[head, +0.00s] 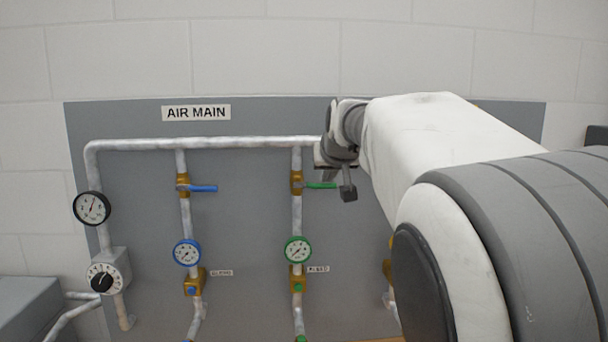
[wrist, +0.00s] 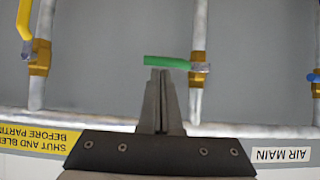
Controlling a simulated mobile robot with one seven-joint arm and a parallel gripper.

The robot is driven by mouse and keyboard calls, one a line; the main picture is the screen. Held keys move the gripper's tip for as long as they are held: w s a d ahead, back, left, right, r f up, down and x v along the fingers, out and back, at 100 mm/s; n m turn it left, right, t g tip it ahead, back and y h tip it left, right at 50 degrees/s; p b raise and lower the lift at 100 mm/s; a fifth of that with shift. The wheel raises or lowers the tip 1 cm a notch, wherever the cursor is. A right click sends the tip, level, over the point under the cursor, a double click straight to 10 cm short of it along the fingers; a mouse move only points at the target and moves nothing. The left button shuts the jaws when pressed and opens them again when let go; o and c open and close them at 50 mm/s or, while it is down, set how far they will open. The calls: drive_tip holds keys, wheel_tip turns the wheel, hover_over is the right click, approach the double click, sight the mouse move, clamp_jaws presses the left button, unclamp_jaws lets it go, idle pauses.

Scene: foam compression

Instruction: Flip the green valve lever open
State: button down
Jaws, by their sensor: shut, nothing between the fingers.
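The green valve lever (head: 321,185) sticks out horizontally to the right from a brass valve (head: 297,183) on the middle vertical pipe, across the pipe's line. In the wrist view the green lever (wrist: 166,62) runs left from its brass valve (wrist: 199,70). My gripper (wrist: 160,72) is shut and empty, with its fingertips close to the lever's middle in that view. I cannot tell whether they touch it. In the head view my wrist partly hides the space just above the lever's free end.
A blue lever (head: 203,188) sits on the pipe to the left, also horizontal. A yellow lever (wrist: 24,17) shows in the wrist view. A green-rimmed gauge (head: 298,249) lies below the green lever's valve. The main pipe (head: 230,142) runs along the top of the grey panel.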

drive_tip(key=shift+f, duration=0.1)
idle(0.3)
drive_tip(key=shift+d+f+b, duration=0.1)
drive_tip(key=shift+b, duration=0.2)
